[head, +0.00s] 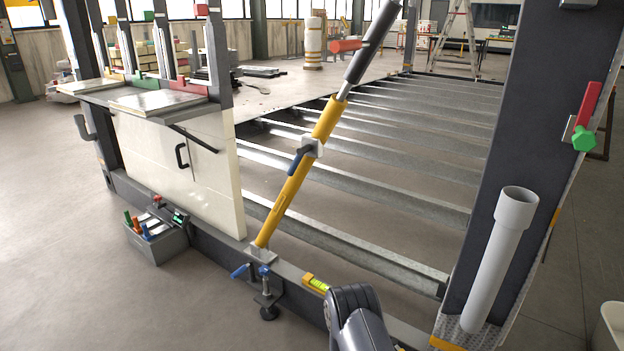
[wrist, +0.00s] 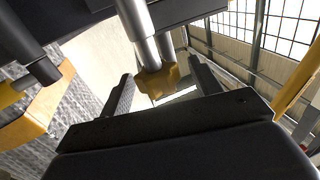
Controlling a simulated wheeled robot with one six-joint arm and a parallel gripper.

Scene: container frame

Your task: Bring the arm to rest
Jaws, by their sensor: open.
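My gripper (wrist: 160,68) shows in the wrist view with its two dark fingers spread apart. A silver rod (wrist: 140,25) with a yellow end (wrist: 157,82) shows in the gap between the fingers. I see no finger closed on it; whether it is touched or only lies beyond, I cannot tell. In the head view a dark rounded link of my arm is at the bottom edge, and my gripper is out of sight there.
A yellow prop (head: 286,205) leans up from the steel frame's lower rail. A blue-handled clamp (head: 266,290) and a yellow level (head: 316,284) are on that rail. A grey pipe (head: 497,262) stands by the right post (head: 533,100).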

